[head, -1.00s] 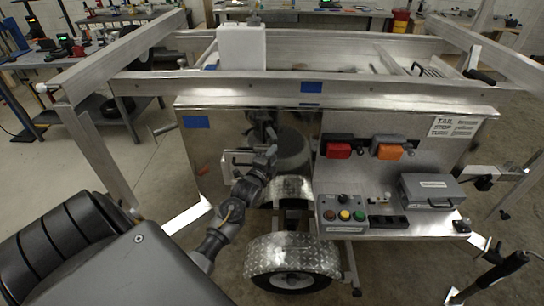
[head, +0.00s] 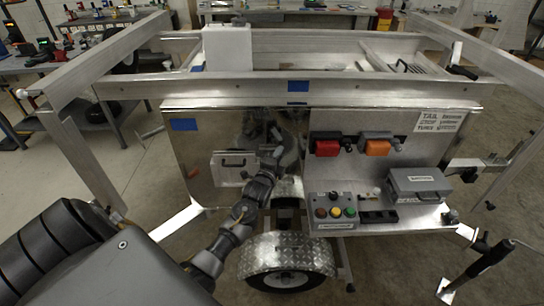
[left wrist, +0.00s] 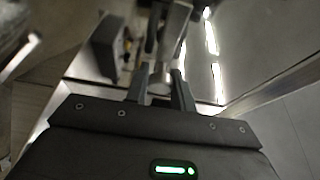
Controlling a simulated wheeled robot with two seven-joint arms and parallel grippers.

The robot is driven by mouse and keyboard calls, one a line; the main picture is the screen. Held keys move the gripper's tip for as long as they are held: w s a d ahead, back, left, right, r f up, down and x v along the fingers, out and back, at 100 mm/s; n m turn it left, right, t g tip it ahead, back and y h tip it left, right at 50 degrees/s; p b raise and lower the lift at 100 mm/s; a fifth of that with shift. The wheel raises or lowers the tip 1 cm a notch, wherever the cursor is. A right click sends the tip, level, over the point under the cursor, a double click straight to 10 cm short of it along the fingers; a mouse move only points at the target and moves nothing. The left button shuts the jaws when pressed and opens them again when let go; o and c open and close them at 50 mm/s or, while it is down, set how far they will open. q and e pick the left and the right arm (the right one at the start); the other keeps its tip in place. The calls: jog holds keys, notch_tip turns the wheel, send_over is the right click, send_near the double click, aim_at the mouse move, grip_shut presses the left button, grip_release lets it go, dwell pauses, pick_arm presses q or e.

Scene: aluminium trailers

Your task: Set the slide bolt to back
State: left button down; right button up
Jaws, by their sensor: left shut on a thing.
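My left gripper (head: 272,158) reaches in from the lower left to the polished front panel of the trailer, just right of a pale plate with a dark handle (head: 235,164). In the left wrist view its two fingers (left wrist: 160,92) are shut on a small pale rounded part, which I take to be the knob of the slide bolt (left wrist: 158,88). The gripper hides most of the bolt in the head view, so its exact position cannot be told. My right gripper is not in view.
The trailer panel (head: 200,145) mirrors my arm. To the right are a red lamp (head: 327,147), an orange lamp (head: 378,147), a button box (head: 333,208) and a grey case (head: 418,185). A wheel fender (head: 285,252) lies below.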

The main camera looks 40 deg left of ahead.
pick_arm(q)
jog(key=shift+d, duration=0.2)
jog(key=c, duration=1.2)
grip_release()
jog(key=shift+w+d, duration=0.1)
jog(key=shift+w, duration=0.05)
jog(key=shift+c, duration=0.2)
jog(key=b+v, duration=0.1)
jog(key=v, duration=1)
